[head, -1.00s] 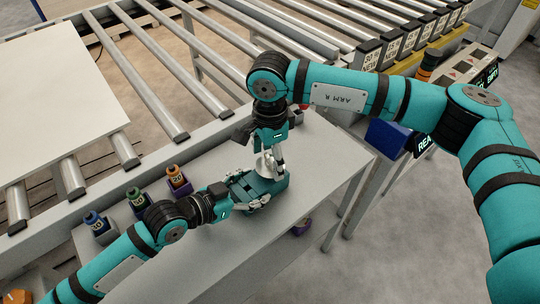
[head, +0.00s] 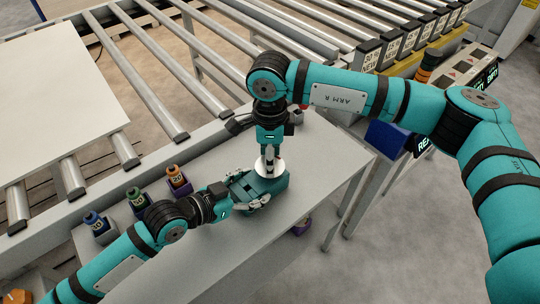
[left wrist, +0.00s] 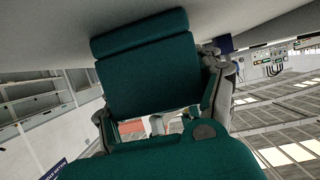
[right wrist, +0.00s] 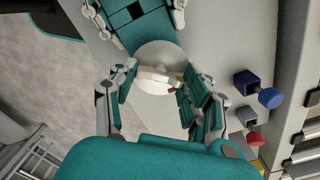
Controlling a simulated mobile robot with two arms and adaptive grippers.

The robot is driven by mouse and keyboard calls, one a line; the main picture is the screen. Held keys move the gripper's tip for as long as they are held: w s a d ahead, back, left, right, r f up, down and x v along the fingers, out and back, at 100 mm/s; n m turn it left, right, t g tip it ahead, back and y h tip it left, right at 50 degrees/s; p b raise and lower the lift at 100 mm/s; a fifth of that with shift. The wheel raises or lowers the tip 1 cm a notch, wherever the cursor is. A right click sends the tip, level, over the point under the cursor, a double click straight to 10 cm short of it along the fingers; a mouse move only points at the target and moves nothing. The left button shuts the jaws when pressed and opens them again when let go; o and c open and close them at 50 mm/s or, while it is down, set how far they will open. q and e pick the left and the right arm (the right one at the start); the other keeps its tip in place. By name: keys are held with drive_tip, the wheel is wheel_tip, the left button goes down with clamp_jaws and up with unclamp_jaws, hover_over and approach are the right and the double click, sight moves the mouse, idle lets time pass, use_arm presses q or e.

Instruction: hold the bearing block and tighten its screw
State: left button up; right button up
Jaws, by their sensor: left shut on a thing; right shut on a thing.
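The teal bearing block (head: 277,184) sits on the grey bench top. My left gripper (head: 250,196) reaches in from the left and is shut on it. In the left wrist view the block (left wrist: 150,70) fills the space between the fingers. My right gripper (head: 269,172) points down over the block, its fingers closed around a white part at the screw. In the right wrist view this white part (right wrist: 153,78) lies between the fingertips, over a pale round disc (right wrist: 160,55). The screw's thread is hidden.
A roller conveyor (head: 165,75) runs behind.

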idle(0.3)
drive_tip(key=o, duration=1.2)
drive_tip(key=shift+r, duration=0.1)
wheel_tip(320, 180, up, 12)
drive_tip(key=shift+f, duration=0.1)
